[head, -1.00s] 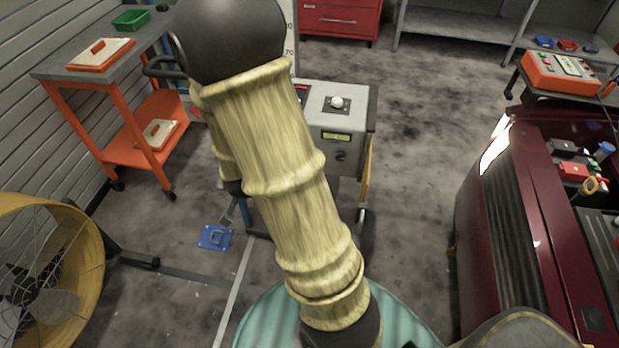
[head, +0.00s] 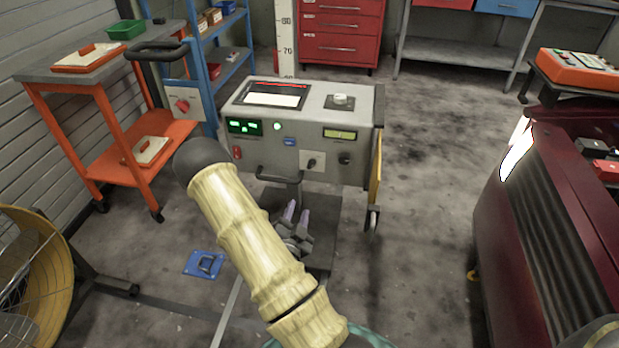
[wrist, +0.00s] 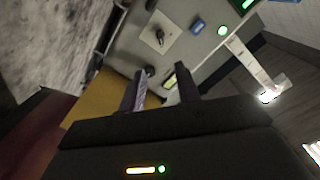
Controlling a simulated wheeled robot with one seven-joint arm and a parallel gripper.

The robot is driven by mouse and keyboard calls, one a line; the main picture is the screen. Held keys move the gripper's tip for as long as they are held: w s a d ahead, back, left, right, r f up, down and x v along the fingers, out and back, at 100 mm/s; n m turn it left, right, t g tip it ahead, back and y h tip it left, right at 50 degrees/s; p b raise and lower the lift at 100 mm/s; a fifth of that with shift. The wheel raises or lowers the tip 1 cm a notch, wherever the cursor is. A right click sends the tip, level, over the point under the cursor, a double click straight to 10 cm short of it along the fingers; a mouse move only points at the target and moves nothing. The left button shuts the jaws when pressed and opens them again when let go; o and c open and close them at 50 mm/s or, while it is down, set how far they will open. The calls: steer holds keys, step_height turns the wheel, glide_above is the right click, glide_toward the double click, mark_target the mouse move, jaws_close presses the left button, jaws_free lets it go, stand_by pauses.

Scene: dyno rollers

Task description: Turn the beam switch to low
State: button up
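The grey console (head: 260,167) stands ahead of me. On its front is a pale square plate with a dark switch lever (head: 311,163), which also shows near the top of the wrist view (wrist: 159,37). I cannot read its labels, so I cannot tell for sure that it is the beam switch. A dark knob (head: 345,158) sits right of it, under a yellow-green display (head: 340,134). My gripper (head: 296,212) is below and in front of the console's front, with its fingers pointing up toward it. In the wrist view its two fingers (wrist: 160,90) are apart, with nothing between them.
A black handle (head: 280,178) sticks out from the console's lower front. A red rotary switch (head: 182,105) is on a box at its left. An orange cart (head: 100,125) and yellow fan (head: 40,270) stand left; a dark red car (head: 550,200) stands right. Floor between console and car is clear.

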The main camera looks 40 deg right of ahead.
mark_target(310, 168)
steer(key=b+x, duration=0.1)
steer(key=x, duration=1.6)
steer(key=shift+w+d, duration=0.1)
steer(key=shift+w, duration=0.1)
steer(key=shift+c, duration=0.4)
jaws_close()
